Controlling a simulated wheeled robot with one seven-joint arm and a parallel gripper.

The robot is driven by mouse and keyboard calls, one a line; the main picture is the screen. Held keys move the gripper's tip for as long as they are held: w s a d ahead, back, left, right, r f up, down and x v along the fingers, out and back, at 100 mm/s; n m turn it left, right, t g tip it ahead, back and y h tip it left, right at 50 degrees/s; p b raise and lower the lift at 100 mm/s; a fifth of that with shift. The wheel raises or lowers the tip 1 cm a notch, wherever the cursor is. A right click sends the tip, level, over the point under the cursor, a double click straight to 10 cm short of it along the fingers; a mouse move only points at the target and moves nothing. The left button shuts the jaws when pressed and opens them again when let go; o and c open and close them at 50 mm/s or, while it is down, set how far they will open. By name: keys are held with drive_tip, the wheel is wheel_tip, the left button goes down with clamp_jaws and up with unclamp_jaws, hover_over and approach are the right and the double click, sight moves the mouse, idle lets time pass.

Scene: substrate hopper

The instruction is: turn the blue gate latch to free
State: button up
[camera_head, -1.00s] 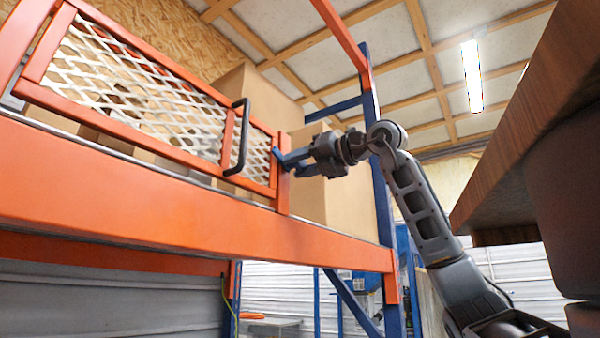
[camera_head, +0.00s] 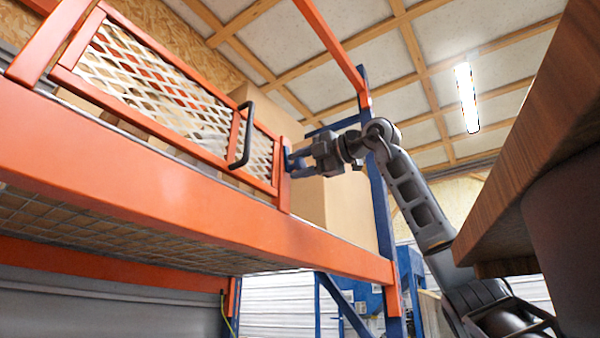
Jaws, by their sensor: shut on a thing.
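The orange gate (camera_head: 236,150) has white mesh and a black bar handle (camera_head: 243,134) and stands closed in line with the orange post at its right end. The blue latch (camera_head: 288,158) is small, at this post, and partly hidden by my gripper. Its visible part looks closer to upright than to level, though its exact angle is hard to tell. My gripper (camera_head: 293,161) reaches in from the right and is shut on the latch.
An orange beam (camera_head: 180,205) runs below the gate. Cardboard boxes (camera_head: 345,210) stand behind it, beside a blue rack upright (camera_head: 383,215). A brown wooden edge (camera_head: 520,150) juts in close at the right, near my arm.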

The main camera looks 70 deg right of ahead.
drive_tip(key=shift+m+b, duration=0.7)
drive_tip(key=shift+m, duration=0.5)
drive_tip(key=o, duration=1)
drive_tip(key=shift+o, duration=0.2)
drive_tip(key=b+v, duration=0.1)
drive_tip(key=v, duration=0.6)
drive_tip(key=shift+s+b, duration=0.35)
drive_tip(key=shift+s, duration=0.05)
